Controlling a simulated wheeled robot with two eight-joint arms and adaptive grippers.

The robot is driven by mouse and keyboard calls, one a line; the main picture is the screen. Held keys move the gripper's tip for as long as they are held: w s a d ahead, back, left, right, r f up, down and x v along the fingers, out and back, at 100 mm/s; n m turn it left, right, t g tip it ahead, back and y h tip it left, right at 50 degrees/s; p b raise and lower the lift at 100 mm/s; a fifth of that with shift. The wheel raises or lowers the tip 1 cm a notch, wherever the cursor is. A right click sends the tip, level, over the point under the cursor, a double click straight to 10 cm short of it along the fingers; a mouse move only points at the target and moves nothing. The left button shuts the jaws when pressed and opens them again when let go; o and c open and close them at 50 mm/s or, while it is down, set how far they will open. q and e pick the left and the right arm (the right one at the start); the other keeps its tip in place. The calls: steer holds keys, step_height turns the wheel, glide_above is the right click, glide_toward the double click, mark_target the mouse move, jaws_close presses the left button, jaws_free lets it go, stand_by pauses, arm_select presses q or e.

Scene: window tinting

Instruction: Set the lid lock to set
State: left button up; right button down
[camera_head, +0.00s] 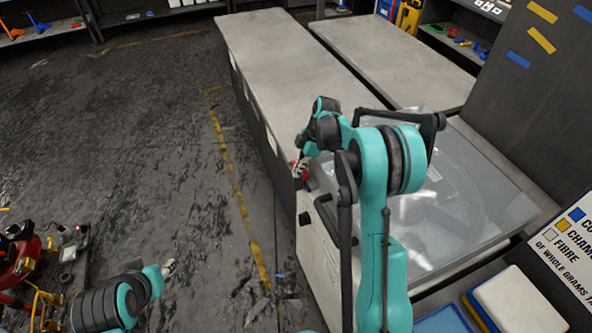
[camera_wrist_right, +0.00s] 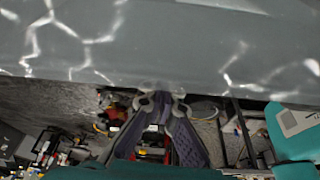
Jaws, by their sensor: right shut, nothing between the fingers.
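A cabinet with a grey, see-through lid (camera_head: 478,205) stands at the right in the head view. My left gripper (camera_head: 169,267) hangs low over the floor, too small to judge.
Long grey worktops (camera_head: 280,50) run away behind the cabinet. A sign board (camera_head: 570,245) and a blue-edged tray (camera_head: 445,321) are at the right. Red machinery (camera_head: 18,262) stands at the lower left. The dark floor (camera_head: 130,140) left of the yellow line is mostly clear.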

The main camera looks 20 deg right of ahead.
stand_by(0.7)
steer(key=a, duration=0.5)
steer(key=w+p+v, duration=0.1)
steer(key=p+v, duration=0.1)
steer(key=v, duration=0.8)
steer(key=s+a+r+m+t+h, duration=0.1)
steer(key=s+a+r+m, duration=0.1)
steer(key=s+r+m, duration=0.25)
arm_select(q)
steer(key=b, duration=0.1)
steer(key=s+f+b, duration=0.1)
steer(key=b, duration=0.1)
steer(key=shift+s+d+f+b, duration=0.1)
steer(key=shift+d+f+b, duration=0.1)
steer(key=shift+f+b, duration=0.1)
arm_select(e)
steer(key=s+a+f+m+t+h, duration=0.1)
steer(key=s+m+t, duration=0.2)
steer(key=s+m, duration=0.3)
steer(key=s+a+f+m+t+h, duration=0.1)
steer(key=s+m, duration=0.5)
steer(key=s, duration=1.1)
steer(key=shift+s+a+f+t+h, duration=0.2)
steer(key=shift+a+f+t+h, duration=0.3)
steer(key=shift+t, duration=0.4)
steer(key=shift+d+f, duration=0.1)
